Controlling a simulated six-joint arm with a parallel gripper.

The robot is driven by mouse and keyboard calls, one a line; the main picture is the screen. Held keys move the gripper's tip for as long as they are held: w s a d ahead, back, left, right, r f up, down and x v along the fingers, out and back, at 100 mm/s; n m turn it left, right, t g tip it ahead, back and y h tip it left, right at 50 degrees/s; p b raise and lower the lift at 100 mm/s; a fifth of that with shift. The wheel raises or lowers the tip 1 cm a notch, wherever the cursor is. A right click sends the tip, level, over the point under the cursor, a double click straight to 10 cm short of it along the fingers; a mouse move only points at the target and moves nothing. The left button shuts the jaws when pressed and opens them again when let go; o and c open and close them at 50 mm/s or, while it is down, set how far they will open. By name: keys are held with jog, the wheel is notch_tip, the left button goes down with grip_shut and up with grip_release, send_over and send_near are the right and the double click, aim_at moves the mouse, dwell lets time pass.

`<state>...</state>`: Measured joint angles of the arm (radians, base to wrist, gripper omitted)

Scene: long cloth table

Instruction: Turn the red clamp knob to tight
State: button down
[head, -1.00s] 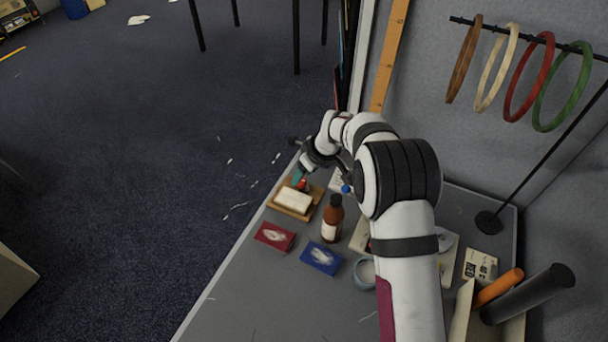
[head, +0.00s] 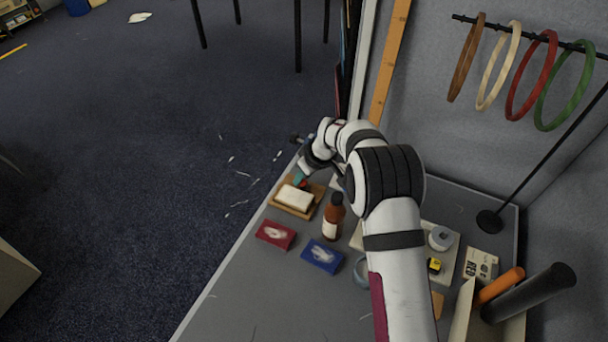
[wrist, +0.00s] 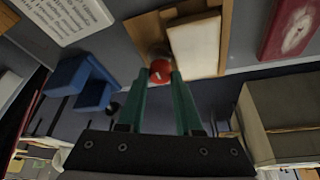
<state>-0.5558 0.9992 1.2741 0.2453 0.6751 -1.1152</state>
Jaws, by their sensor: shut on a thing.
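The red clamp knob (wrist: 160,71) sits between the tips of my gripper's two green fingers (wrist: 160,80) in the wrist view. My gripper is shut on it. A pale mark shows on the knob's face, but I cannot read it. In the head view, my gripper (head: 300,181) is at the table's far left edge, just behind a wooden tray (head: 278,207) with a white block (head: 295,198). My wrist and fingers largely hide the knob and the clamp there. The clamp's body is hard to make out.
A brown bottle (head: 333,218), a red box (head: 275,235) and a blue box (head: 322,256) stand near the tray. A grey ring (head: 362,273) is beside my forearm. A stand with several coloured rings (head: 531,75) is at the right. The table's front left is clear.

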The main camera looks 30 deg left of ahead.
jog(key=shift+m, duration=0.7)
jog(key=c, duration=0.6)
grip_release()
jog(key=shift+t, duration=0.3)
jog(key=v, duration=1.5)
jog(key=shift+r, duration=0.45)
